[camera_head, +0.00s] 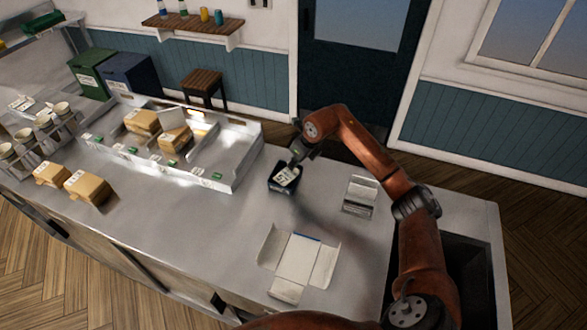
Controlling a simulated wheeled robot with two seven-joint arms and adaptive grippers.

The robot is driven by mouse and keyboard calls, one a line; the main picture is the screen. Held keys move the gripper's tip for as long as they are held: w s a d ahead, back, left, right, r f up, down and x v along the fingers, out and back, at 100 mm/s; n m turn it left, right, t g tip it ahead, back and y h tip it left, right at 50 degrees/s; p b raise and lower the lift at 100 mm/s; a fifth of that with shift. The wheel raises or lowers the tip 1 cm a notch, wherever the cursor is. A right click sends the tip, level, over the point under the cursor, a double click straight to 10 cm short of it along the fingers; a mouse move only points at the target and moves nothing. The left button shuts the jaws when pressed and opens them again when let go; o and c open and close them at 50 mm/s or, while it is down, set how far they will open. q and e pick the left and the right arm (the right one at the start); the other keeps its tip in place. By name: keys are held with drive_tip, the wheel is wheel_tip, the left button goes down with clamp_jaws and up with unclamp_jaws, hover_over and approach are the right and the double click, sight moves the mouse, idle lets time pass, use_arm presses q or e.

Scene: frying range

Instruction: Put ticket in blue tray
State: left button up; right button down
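A small white ticket (287,175) with dark print shows at the dark blue tray (282,188), on the counter right of the long partitioned rack. The ticket overlaps the tray's opening in the picture. I cannot tell whether it rests on the tray's floor or is held just above it. My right gripper (294,164) reaches in from the right, its fingertips at the ticket's far edge. The fingers are too small and dark to tell whether they grip the ticket. My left gripper is not in view.
An unfolded white carton (298,258) lies on the counter in front of the tray. A small grey device (360,196) stands to the right. The partitioned rack (238,165) holds brown boxes, and more boxes (88,187) sit left. The counter between them is clear.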

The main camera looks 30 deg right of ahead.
wheel_tip(320, 180, down, 2)
drive_tip(key=shift+f, duration=0.15)
drive_tip(key=shift+f, duration=0.15)
drive_tip(key=c, duration=2.4)
unclamp_jaws()
drive_tip(key=shift+s+r, duration=0.1)
drive_tip(key=shift+r, duration=0.25)
drive_tip(key=v, duration=1.1)
drive_tip(key=shift+s+r, duration=0.1)
drive_tip(key=shift+r, duration=0.25)
